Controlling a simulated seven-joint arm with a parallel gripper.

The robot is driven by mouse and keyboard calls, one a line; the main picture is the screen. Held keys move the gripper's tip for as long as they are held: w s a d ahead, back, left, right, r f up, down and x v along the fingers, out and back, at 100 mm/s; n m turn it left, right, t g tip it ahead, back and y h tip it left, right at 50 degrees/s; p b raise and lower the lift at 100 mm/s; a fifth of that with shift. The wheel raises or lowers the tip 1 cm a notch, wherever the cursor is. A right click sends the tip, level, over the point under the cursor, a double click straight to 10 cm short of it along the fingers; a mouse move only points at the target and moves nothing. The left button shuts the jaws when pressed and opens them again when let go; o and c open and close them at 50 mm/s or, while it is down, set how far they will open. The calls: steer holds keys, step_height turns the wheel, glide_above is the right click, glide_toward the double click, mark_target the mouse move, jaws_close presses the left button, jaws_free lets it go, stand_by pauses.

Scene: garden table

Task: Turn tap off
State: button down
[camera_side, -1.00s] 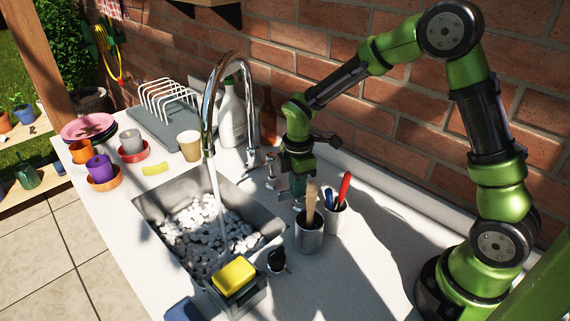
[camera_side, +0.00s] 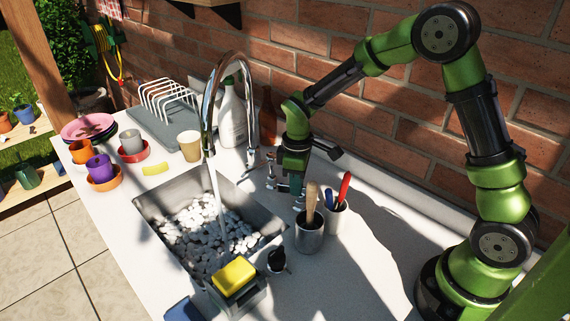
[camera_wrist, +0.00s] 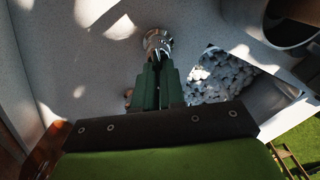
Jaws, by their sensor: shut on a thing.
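The chrome tap (camera_side: 207,110) arches over the sink, and a stream of water (camera_side: 216,190) runs from its spout. My gripper (camera_side: 297,186) points down at the counter right of the tap base, beside the small chrome handle parts. In the wrist view my green fingers (camera_wrist: 160,66) are closed on the chrome tap handle (camera_wrist: 157,40), whose round end shows at their tips. The exact contact is partly hidden by the fingers. The sink (camera_side: 150,205) holds white pebbles (camera_side: 200,232).
A cup with brushes and tools (camera_side: 309,235) and a second tool cup (camera_side: 336,218) stand close in front of my gripper. A yellow sponge (camera_side: 233,276) sits on a holder by the sink. A white bottle (camera_side: 232,118) stands behind the tap. The brick wall is close behind.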

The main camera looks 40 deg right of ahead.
steer(key=m, duration=0.6)
steer(key=shift+w+d, duration=0.15)
steer(key=shift+d, duration=0.15)
steer(key=shift+m, duration=0.4)
steer(key=c, duration=1.2)
jaws_free()
step_height(320, 180, up, 17)
steer(key=shift+f, duration=0.1)
